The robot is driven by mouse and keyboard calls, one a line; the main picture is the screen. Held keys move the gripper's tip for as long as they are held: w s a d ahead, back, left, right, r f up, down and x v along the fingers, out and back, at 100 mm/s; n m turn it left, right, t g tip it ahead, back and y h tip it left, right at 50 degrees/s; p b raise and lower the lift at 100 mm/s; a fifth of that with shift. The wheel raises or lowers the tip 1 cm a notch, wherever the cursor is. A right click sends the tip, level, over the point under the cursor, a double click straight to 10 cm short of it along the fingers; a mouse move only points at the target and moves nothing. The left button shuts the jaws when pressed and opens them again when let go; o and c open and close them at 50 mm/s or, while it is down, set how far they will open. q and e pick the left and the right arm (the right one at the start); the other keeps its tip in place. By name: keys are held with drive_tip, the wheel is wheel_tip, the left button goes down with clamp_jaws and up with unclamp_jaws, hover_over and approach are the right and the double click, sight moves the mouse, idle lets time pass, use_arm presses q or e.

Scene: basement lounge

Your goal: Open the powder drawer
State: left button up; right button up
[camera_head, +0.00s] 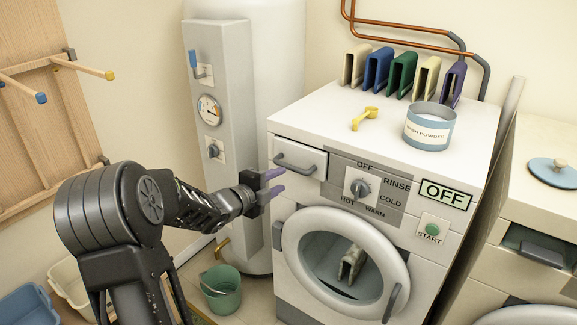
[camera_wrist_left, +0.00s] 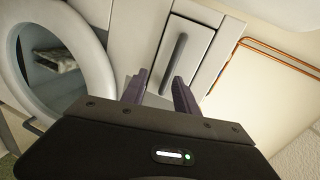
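The powder drawer (camera_head: 312,158) is at the top left of the white washing machine's front and looks shut. Its grey bar handle (camera_head: 294,164) runs across the drawer front. My left gripper (camera_head: 275,183) is open, its purple fingers apart, just left of and below the handle in the head view. In the left wrist view the drawer (camera_wrist_left: 198,45) and its handle (camera_wrist_left: 173,62) lie ahead of the open gripper (camera_wrist_left: 160,88). The handle's near end lines up with the gap between the fingers, and I see no contact. My right gripper is out of view.
The washer's round door (camera_head: 290,243) stands below, with a grey item (camera_head: 351,263) inside. A powder tub (camera_head: 429,127) and yellow scoop (camera_head: 364,119) sit on top. A boiler panel (camera_head: 209,135) is behind my arm. A green bucket (camera_head: 222,290) stands on the floor.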

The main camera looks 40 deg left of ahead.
sight(288, 167)
use_arm(q)
drive_tip(key=shift+s+a+r+m, duration=0.15)
drive_tip(key=shift+a+r+m, duration=0.15)
drive_tip(key=shift+r, duration=0.2)
drive_tip(key=shift+s+a+r+m, duration=0.1)
drive_tip(key=shift+a+r+m, duration=0.2)
drive_tip(key=shift+r, duration=0.15)
drive_tip(key=shift+p+x, duration=0.75)
drive_tip(key=shift+x, duration=3.2)
drive_tip(key=shift+c, duration=0.2)
clamp_jaws()
